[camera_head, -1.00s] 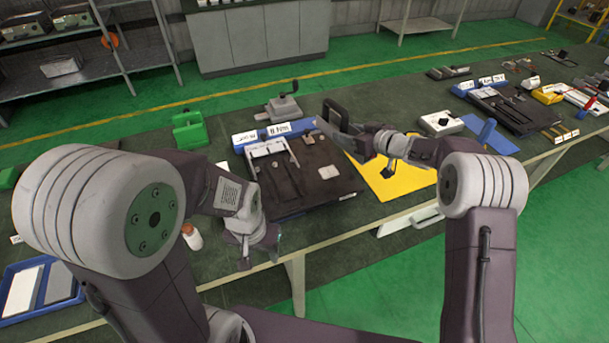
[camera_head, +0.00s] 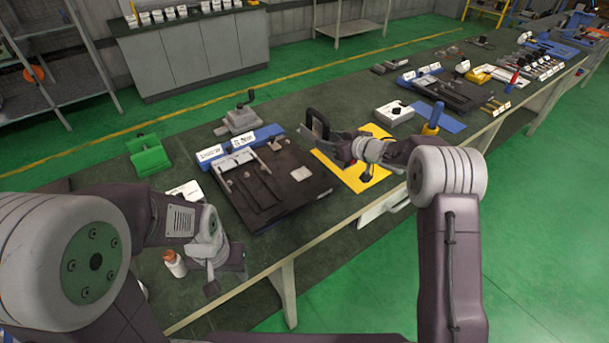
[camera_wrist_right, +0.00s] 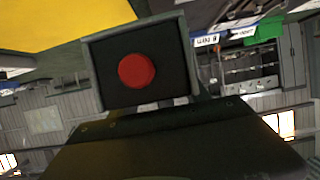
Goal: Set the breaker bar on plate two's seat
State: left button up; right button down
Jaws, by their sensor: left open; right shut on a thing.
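My right gripper (camera_head: 325,135) is shut on a dark block (camera_wrist_right: 138,70) with a round red face, seen close up in the right wrist view. I cannot tell whether this block belongs to the breaker bar. In the head view this gripper is by the back right of a dark plate fixture (camera_head: 262,205), near a yellow mat (camera_head: 340,170). The fixture carries metal strips and a pale square (camera_head: 301,173). Its labels are too small to read surely, so I cannot tell which seat is plate two's. My left gripper (camera_head: 226,283) is open, pointing down near the table's front edge.
A green block (camera_head: 149,157) and a grey vise-like device (camera_head: 240,120) stand behind the fixture. A small white bottle (camera_head: 175,264) stands beside my left gripper. A white box (camera_head: 394,113) and a second fixture (camera_head: 445,95) lie further right.

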jog(key=s+a+f, duration=0.1)
jog(key=a, duration=0.1)
jog(key=s+a+f+b, duration=0.1)
jog(key=a+f, duration=0.1)
jog(key=a, duration=0.1)
jog(key=s+a+f+b, duration=0.1)
jog(key=s+a+f, duration=0.1)
jog(key=shift+a, duration=0.15)
notch_tip(320, 180, down, 3)
jog(key=shift+f+b, duration=0.2)
jog(key=shift+b, duration=0.2)
jog(key=shift+w+f, duration=0.1)
jog(key=shift+f, duration=0.25)
jog(key=shift+f, duration=0.15)
jog(key=c, duration=0.5)
grip_release()
